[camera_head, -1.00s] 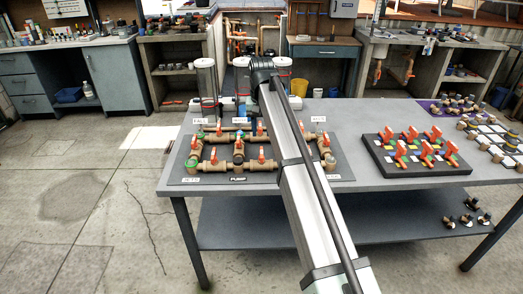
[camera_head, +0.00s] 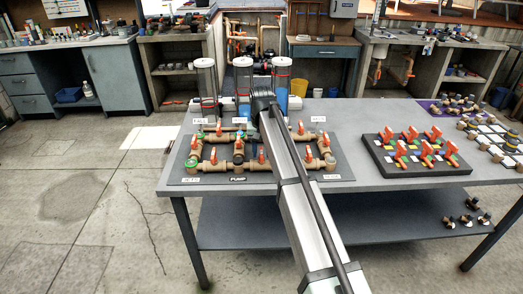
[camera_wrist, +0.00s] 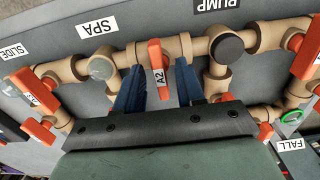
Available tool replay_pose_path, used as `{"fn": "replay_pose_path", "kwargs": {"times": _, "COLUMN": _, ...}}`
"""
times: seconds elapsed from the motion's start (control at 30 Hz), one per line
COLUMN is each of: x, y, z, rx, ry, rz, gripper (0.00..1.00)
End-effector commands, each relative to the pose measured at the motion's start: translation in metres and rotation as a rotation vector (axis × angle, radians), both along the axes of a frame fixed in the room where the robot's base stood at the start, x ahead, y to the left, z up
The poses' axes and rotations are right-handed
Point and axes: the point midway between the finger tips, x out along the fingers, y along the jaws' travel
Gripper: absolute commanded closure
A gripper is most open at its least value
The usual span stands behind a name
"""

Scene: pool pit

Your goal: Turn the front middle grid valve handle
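The valve handle marked A2 (camera_wrist: 157,72) is orange and sits on the front run of brown pipe in the wrist view. It stands between my gripper's two blue fingers (camera_wrist: 158,80), one on each side. Small gaps seem to show beside it, so my gripper is open around it; contact is hard to tell. The pipe grid (camera_head: 238,150) with its several orange handles lies on a dark board (camera_head: 210,181) on the table. My arm covers part of the grid in the head view and hides my gripper there.
Neighbouring orange handles (camera_wrist: 38,90) stand on both sides in the wrist view. Clear cylinders (camera_head: 206,80) rise behind the grid. A black block with several orange handles (camera_head: 409,140) lies to the right. The grey table (camera_head: 366,112) is bare between them.

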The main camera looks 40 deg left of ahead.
Motion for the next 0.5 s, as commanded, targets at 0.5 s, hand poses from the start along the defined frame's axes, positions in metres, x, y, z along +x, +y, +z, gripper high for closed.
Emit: {"fn": "replay_pose_path", "kwargs": {"times": 0.5, "x": 0.0000, "y": 0.0000, "z": 0.0003, "rx": 0.000, "ry": 0.000, "rz": 0.000, "gripper": 1.00}}
